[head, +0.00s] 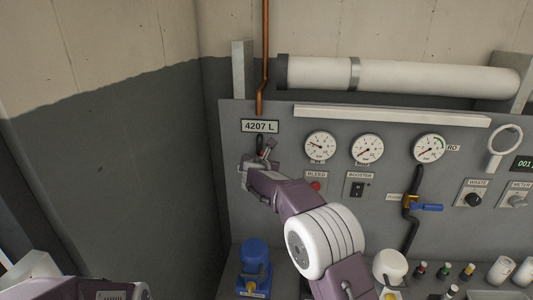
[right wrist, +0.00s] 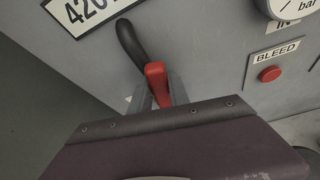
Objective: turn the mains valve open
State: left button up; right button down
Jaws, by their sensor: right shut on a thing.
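A red valve handle (right wrist: 156,83) sits at the lower end of a black bent pipe (right wrist: 131,42) in the right wrist view, just below a number plate. My right gripper (right wrist: 158,95) is shut on this handle, one finger on each side of it. In the head view the right gripper (head: 265,152) is at the panel under the "4207 L" plate (head: 260,126) and hides most of the valve. The black pipe shows there above it. My left gripper is out of view; only a purple part of my left arm shows at the bottom left.
The grey panel also carries round gauges (head: 320,146), a red BLEED button (head: 315,186), a BOOSTER switch (head: 357,189) and a blue-handled valve (head: 427,207). A blue pump-like unit (head: 254,262) and several small bottles stand below. A side wall is close on the left.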

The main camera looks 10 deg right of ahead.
jog(key=a+n+p, duration=0.1)
jog(key=p, duration=0.1)
jog(key=shift+w+h+p, duration=0.15)
jog(key=shift+h+p, duration=0.15)
jog(key=shift+p, duration=0.05)
pick_arm(q)
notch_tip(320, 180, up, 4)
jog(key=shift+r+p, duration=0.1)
jog(key=shift+p, duration=0.2)
pick_arm(e)
jog(key=shift+a+n+g, duration=0.2)
jog(key=shift+n+g, duration=0.1)
jog(key=shift+f, duration=0.1)
jog(key=c, duration=1.2)
grip_release()
jog(key=shift+w, duration=0.1)
jog(key=shift+c, duration=0.2)
pick_arm(q)
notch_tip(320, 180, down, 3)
jog(key=b, duration=0.2)
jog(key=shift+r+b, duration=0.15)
jog(key=shift+b, duration=0.2)
pick_arm(e)
jog(key=v, duration=0.9)
